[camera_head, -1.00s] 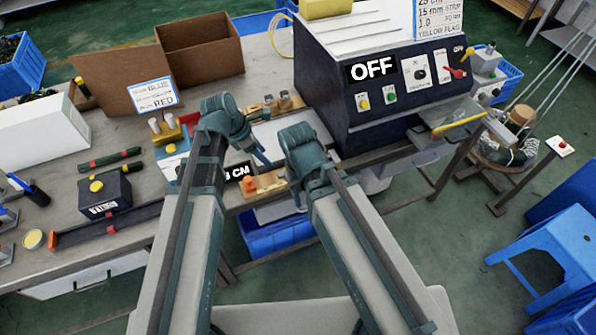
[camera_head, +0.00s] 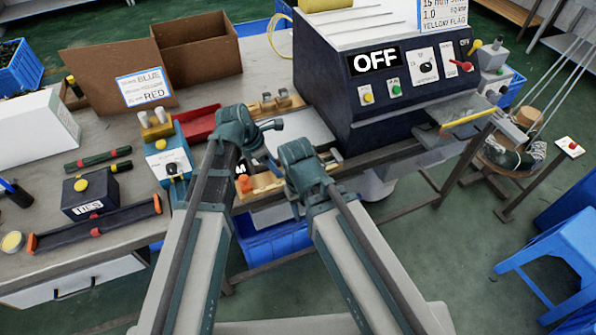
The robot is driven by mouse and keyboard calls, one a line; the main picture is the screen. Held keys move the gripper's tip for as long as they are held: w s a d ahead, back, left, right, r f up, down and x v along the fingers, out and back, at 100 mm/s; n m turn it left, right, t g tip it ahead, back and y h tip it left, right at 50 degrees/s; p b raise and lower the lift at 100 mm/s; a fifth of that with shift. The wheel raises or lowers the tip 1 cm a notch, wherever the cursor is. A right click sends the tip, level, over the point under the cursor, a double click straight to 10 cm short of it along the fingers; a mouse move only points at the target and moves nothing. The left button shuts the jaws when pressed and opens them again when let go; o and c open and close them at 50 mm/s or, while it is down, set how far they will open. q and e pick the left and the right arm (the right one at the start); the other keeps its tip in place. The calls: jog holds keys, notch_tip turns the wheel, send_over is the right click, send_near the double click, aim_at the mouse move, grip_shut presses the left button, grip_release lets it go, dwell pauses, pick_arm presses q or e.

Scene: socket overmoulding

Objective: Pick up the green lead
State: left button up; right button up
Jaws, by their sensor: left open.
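I cannot single out a green lead for certain. Two dark green rods with red bands (camera_head: 97,160) lie on the left of the bench, left of the blue device. A dark coil lies in the round holder at the far right, too small to tell its colour well. My left gripper (camera_head: 268,143) is open over the bench's front edge, near the wooden fixture, and appears empty. It is well to the right of the rods. My right arm's wrist (camera_head: 300,165) is beside it; its fingers are hidden behind the wrist.
A blue device (camera_head: 168,157) and a red tray (camera_head: 200,123) stand left of my grippers. A dark machine marked OFF (camera_head: 410,115) stands to the right. A wooden fixture (camera_head: 262,184) lies at the bench edge. A black box (camera_head: 90,195) and long dark tray (camera_head: 95,228) are at left.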

pick_arm(q)
jog(key=b+x, duration=0.3)
jog(key=x, duration=0.1)
jog(key=shift+w+f, duration=0.1)
jog(key=shift+w, duration=0.1)
jog(key=shift+c, duration=0.2)
grip_shut()
